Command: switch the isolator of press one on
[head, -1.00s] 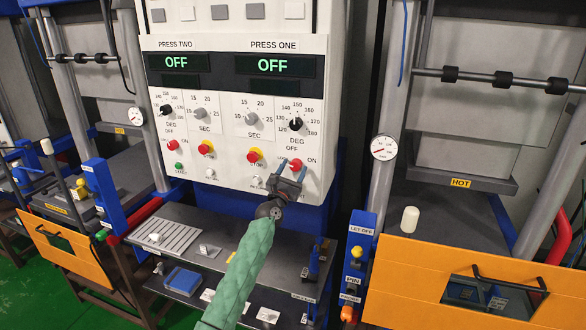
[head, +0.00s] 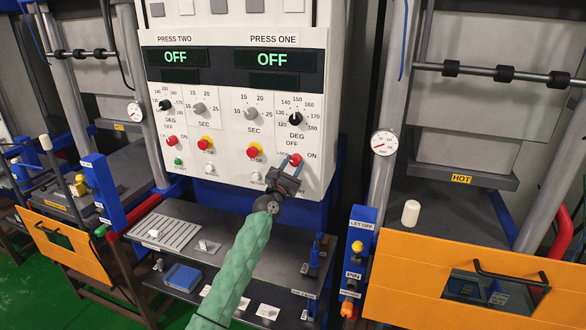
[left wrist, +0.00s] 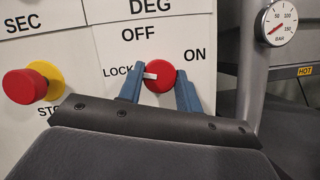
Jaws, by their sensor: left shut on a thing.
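The isolator of press one is a red round knob (head: 296,159) low on the right of the white control panel, with OFF above it, ON to its right and LOCK to its left. In the left wrist view the knob (left wrist: 160,76) has a white mark on its left side, towards LOCK. My left gripper (head: 289,172) is at the knob, its blue fingers (left wrist: 160,91) on either side of it and shut on it. The press one display (head: 282,61) reads OFF.
A red stop button with yellow collar (head: 253,152) is left of the gripper; it shows large in the left wrist view (left wrist: 30,85). A pressure gauge (head: 383,143) is to the right. A dark shelf (head: 235,250) lies below the panel.

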